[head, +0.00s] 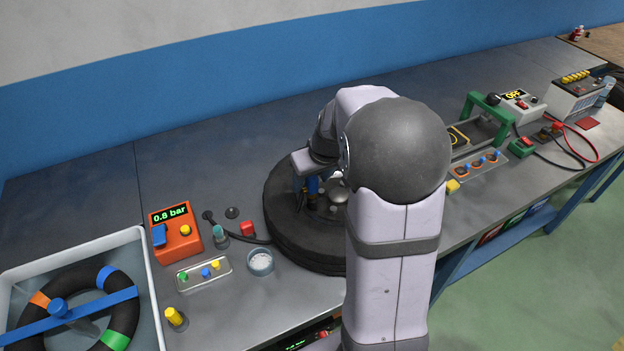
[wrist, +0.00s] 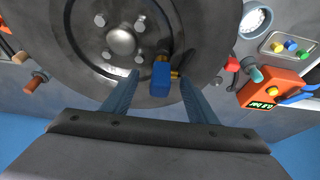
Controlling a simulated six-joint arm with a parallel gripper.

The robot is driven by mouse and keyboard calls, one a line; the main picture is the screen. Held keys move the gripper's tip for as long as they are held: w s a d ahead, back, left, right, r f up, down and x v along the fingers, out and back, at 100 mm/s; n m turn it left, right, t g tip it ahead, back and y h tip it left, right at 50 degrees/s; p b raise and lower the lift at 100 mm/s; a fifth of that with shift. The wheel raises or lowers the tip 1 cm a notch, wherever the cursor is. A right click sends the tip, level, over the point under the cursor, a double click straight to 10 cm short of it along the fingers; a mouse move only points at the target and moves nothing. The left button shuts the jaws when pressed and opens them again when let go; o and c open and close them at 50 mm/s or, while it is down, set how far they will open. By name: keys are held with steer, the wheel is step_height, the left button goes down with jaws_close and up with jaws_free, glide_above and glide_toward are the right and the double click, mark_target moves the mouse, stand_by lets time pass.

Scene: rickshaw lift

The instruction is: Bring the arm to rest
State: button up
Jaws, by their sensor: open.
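My gripper (wrist: 159,78) is open over the black wheel (wrist: 205,30). Its two fingers stand on either side of a small blue block with a brass stub (wrist: 161,79), with a gap showing on both sides. The block sits at the wheel's hub side, next to the bolts and the silver hub cap. In the head view my gripper (head: 312,188) points down at the wheel (head: 285,235), which lies flat on the bench. My arm hides the wheel's right part.
An orange gauge box (head: 175,233) reading 0.8 bar, a small tray of coloured caps (head: 204,272) and a round cup (head: 260,262) stand left of the wheel. A white bin (head: 150,290) holds a ring. A green-handled frame (head: 486,112) is to the right.

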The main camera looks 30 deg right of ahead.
steer(key=shift+r+p, duration=2.15)
steer(key=shift+r, duration=0.9)
steer(key=shift+s+f+m, duration=0.1)
steer(key=shift+s+m, duration=0.05)
steer(key=shift+m, duration=0.65)
steer(key=s+f, duration=0.1)
steer(key=s, duration=0.1)
steer(key=s+a+f+m+g, duration=0.1)
steer(key=s+f, duration=0.1)
steer(key=s+f+m+g, duration=0.1)
steer(key=s, duration=0.1)
steer(key=shift+s+a+f, duration=0.1)
steer(key=shift+a+f, duration=0.05)
steer(key=shift+a, duration=0.1)
steer(key=s+a+f+g, duration=0.1)
steer(key=s, duration=0.2)
steer(key=s+a+f, duration=0.1)
steer(key=s, duration=0.2)
steer(key=s+a+f+g, duration=0.1)
steer(key=s, duration=0.2)
steer(key=shift+s+a+g+y, duration=0.1)
steer(key=shift+s+g+y, duration=0.2)
steer(key=s+a+r+n, duration=0.2)
steer(key=s+a, duration=0.3)
steer(key=a, duration=0.3)
steer(key=shift+s+n, duration=0.4)
steer(key=shift+n, duration=0.4)
